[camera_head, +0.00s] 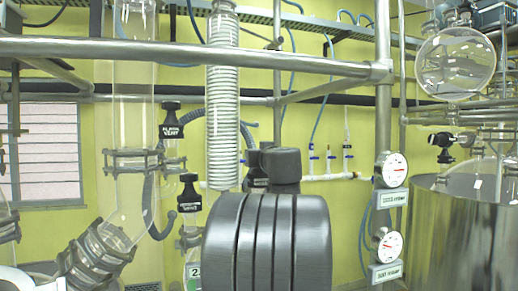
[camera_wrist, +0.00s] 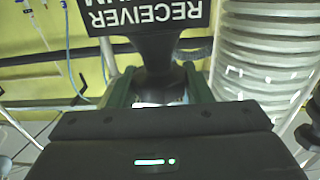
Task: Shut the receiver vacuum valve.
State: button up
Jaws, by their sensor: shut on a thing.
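The receiver vacuum valve (camera_wrist: 150,18) fills the top middle of the wrist view. It has a black handle with a white upside-down label reading "RECEIVER" and part of a second word ending in "UM". The handle narrows to a black stem below the label. My gripper (camera_wrist: 160,86) is shut on it, one dark green finger on each side of the stem. The lower stem is hidden behind the gripper body. In the head view my dark arm hides the gripper; a black valve top (camera_head: 256,180) shows partly beside it, its label unreadable.
A white coiled glass condenser (camera_head: 222,110) hangs close left of my arm and also shows beside the valve in the wrist view (camera_wrist: 262,45). A black "VENT" valve (camera_head: 171,132) stands left. Steel rails (camera_head: 180,52) cross above. Two gauges (camera_head: 390,170) (camera_head: 388,245) stand right.

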jog(key=shift+a+r+m+h+p, duration=0.15)
jog(key=shift+m+h+p, duration=0.15)
jog(key=shift+m+h, duration=0.7)
jog(key=m+h, duration=0.1)
jog(key=h, duration=0.2)
jog(key=shift+t, duration=0.4)
jog(key=shift+m+h+b, duration=0.9)
jog(key=shift+h+b, duration=0.1)
jog(key=shift+h, duration=0.3)
jog(key=shift+h, duration=0.3)
jog(key=o, duration=1)
jog(key=shift+s+f, duration=0.15)
jog(key=shift+f, duration=0.05)
jog(key=shift+s+b, duration=0.35)
jog(key=shift+b, duration=0.1)
jog(key=s+b, duration=0.1)
jog(key=s, duration=0.3)
jog(key=s+a+b, duration=0.1)
jog(key=s+b, duration=0.1)
jog(key=s, duration=0.2)
jog(key=s+a+b, duration=0.1)
jog(key=s, duration=0.3)
jog(key=shift+s+a+b, duration=0.1)
jog(key=shift+s+b, duration=0.2)
jog(key=shift+s, duration=0.05)
